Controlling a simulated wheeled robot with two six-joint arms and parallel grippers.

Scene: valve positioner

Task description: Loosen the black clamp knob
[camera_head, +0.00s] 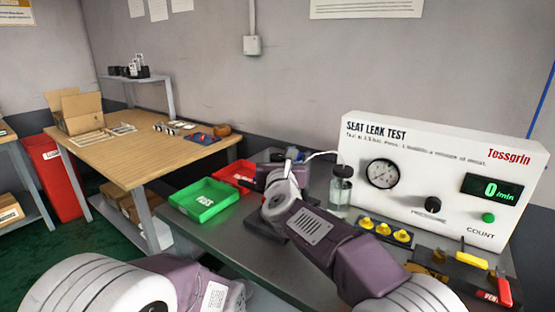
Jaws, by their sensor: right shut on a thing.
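My right gripper (272,176) reaches from the lower right to a dark fixture (268,220) on the grey bench. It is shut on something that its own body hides.
A white leak test box (435,165) stands on the right of the bench, with a glass jar (341,190) beside it. Green (203,205) and red (236,171) trays lie left of my gripper. Yellow parts (384,230) and colored-handled tools (470,260) sit in front of the box.

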